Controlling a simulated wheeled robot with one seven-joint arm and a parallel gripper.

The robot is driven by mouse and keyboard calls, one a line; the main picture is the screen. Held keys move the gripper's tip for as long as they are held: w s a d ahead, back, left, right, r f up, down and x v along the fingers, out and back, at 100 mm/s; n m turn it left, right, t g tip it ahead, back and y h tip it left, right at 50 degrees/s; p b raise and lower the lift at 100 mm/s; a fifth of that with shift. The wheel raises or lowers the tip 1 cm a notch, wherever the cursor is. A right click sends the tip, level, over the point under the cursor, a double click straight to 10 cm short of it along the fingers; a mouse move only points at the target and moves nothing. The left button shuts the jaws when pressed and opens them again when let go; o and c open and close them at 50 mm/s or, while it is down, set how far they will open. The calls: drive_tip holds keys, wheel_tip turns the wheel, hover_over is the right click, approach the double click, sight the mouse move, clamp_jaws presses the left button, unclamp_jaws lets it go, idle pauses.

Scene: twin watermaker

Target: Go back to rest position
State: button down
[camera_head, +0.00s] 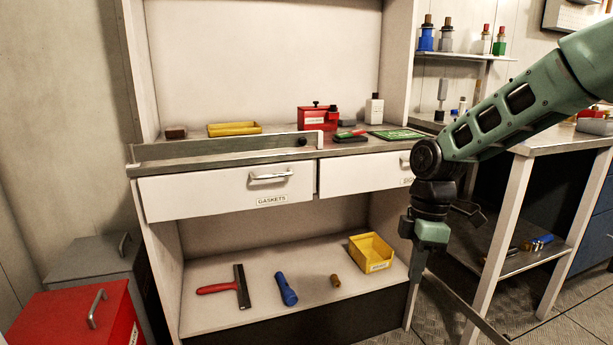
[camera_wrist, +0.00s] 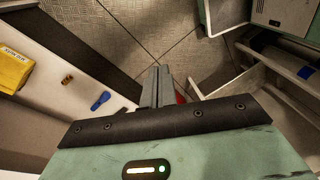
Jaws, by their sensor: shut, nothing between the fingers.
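My green arm (camera_head: 520,105) reaches in from the upper right and bends downward in front of the right end of the cabinet. My gripper (camera_head: 412,300) points down beside the lower shelf's right end. In the wrist view its two fingers (camera_wrist: 158,75) lie together, with nothing visible between them. Part of the gripper's lower end is hard to make out against the cabinet edge. The gaskets drawer (camera_head: 228,188) stands in the cabinet below the worktop, and a second drawer (camera_head: 362,172) to its right is partly behind my arm.
The lower shelf (camera_head: 235,312) holds a red-handled scraper (camera_head: 228,288), a blue tool (camera_head: 286,290), a small brown piece (camera_head: 335,281) and a yellow bin (camera_head: 371,253). A red box (camera_head: 80,315) stands left. A side table (camera_head: 497,240) stands close right. Floor shows below my gripper.

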drive_tip(key=s+a+r+m+t+p, duration=0.1)
drive_tip(key=s+a+r+m, duration=0.2)
drive_tip(key=s, duration=1)
drive_tip(key=s+a+m+t, duration=0.1)
drive_tip(key=s+a+m, duration=0.4)
drive_tip(key=s, duration=0.9)
wheel_tip(320, 180, up, 25)
drive_tip(key=d+p, duration=0.1)
drive_tip(key=p, duration=2.3)
drive_tip(key=shift+w+m+h+p, duration=0.25)
drive_tip(key=shift+m+h+p, duration=0.05)
drive_tip(key=shift+m+p, duration=0.1)
